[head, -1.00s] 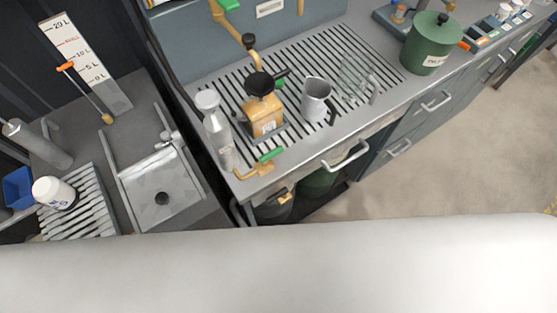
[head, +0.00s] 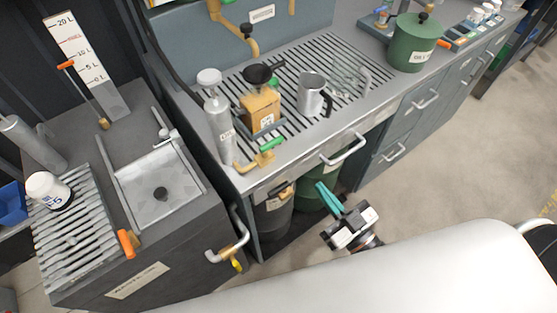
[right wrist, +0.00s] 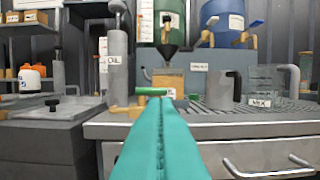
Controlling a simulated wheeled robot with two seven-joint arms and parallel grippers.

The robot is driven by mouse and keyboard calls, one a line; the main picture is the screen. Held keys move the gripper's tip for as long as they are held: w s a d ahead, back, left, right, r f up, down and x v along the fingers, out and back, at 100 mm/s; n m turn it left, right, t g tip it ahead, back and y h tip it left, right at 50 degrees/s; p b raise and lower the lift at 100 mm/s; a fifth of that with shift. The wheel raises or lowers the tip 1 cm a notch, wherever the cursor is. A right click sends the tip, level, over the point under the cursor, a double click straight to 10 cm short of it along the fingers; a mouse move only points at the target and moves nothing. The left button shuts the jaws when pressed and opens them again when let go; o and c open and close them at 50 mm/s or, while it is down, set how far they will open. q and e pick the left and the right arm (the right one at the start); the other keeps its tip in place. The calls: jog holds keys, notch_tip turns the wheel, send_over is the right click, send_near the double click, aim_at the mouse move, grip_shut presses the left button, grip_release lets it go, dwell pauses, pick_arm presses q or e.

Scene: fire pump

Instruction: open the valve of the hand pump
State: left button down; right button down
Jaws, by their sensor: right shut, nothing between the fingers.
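A brass tap with a green handle (head: 271,145), which looks like the valve, sits at the front left corner of the slatted counter. In the right wrist view the green handle (right wrist: 151,91) lies level, just beyond the fingertips. Beside it stands a grey cylinder (head: 219,130) with a white top; in the right wrist view this cylinder (right wrist: 117,62) is marked OIL. My right gripper (head: 323,188), with teal fingers, is shut and empty in front of the counter, apart from the tap. Its fingers (right wrist: 162,105) point toward the tap. My left gripper is not in view.
On the slatted counter (head: 345,45) stand an amber container (head: 260,108), a grey mug (head: 311,95) and a glass jug (head: 346,90). A drawer handle (head: 345,150) juts from the counter front. A dark sink cabinet (head: 180,255) stands at left. Open floor lies at right.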

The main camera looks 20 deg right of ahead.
jog(key=shift+s+a+r, duration=0.1)
jog(key=shift+a+r, duration=0.05)
jog(key=shift+r, duration=0.55)
jog(key=p, duration=0.3)
send_near(271, 147)
jog(key=w+r, duration=0.3)
jog(key=r, duration=0.1)
jog(key=w, duration=0.1)
jog(key=w+f, duration=0.2)
jog(key=shift+w+a, duration=0.25)
jog(key=shift+w, duration=0.15)
jog(key=shift+d, duration=0.1)
